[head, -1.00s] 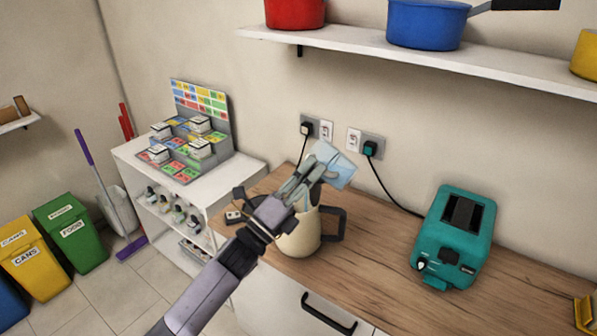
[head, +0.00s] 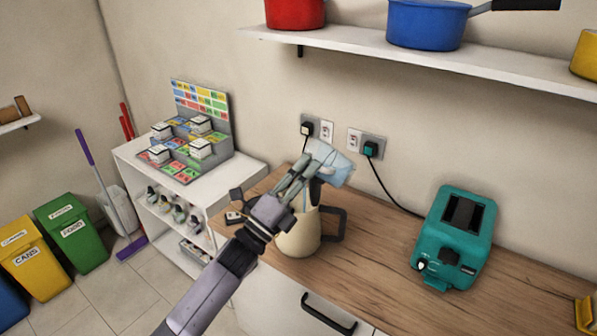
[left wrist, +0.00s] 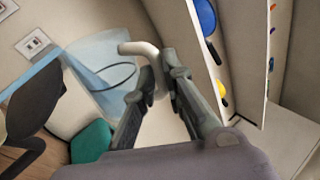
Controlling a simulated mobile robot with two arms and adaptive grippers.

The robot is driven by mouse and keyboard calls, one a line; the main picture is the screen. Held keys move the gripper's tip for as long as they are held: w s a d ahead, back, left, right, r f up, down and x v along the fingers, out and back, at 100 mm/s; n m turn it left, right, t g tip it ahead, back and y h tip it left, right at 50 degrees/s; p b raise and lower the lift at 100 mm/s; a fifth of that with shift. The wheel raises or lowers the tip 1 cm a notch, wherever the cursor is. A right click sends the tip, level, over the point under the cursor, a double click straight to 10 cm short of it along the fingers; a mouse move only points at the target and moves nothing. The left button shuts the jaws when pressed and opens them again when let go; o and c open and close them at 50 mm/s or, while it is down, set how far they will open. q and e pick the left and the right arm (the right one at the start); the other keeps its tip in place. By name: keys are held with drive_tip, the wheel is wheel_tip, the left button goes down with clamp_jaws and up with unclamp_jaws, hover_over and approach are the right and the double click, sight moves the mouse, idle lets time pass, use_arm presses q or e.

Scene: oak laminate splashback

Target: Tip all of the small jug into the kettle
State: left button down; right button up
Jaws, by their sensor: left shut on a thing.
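The small jug (head: 338,170) is see-through pale blue and tilted in the air above the kettle. My left gripper (head: 312,163) is shut on its pale handle (left wrist: 140,48); the jug's body (left wrist: 95,62) also shows in the left wrist view. The cream kettle (head: 298,240) with a black handle stands upright on the worktop, just below the jug. My gripper partly hides its top, and a dark part shows there. A pale bluish streak shows between jug and kettle; I cannot tell clearly whether it is liquid. My right gripper is out of view.
A teal toaster (head: 456,235) stands on the wooden worktop (head: 375,255) to the right, with clear worktop between. Sockets with plugs (head: 366,143) are on the wall behind. A shelf (head: 420,60) with pots hangs above. A white shelf unit (head: 228,195) stands left.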

sight(325, 172)
use_arm(q)
drive_tip(key=shift+w+a+r+n+t+y, duration=0.3)
drive_tip(key=shift+w+a+n+t+y, duration=0.2)
drive_tip(key=shift+n, duration=0.5)
drive_tip(key=shift+w+a+r+n+t+y+p, duration=0.2)
drive_tip(key=shift+n+t+y, duration=0.15)
drive_tip(key=shift+n, duration=0.3)
drive_tip(key=shift+w+a+r+n+t+y+p, duration=0.1)
drive_tip(key=shift+a+n+t+y+p, duration=0.15)
drive_tip(key=shift+n, duration=0.45)
drive_tip(key=shift+w+a+r+n+t+y+p, duration=0.15)
drive_tip(key=shift+n+t+y, duration=0.25)
drive_tip(key=shift+n, duration=0.25)
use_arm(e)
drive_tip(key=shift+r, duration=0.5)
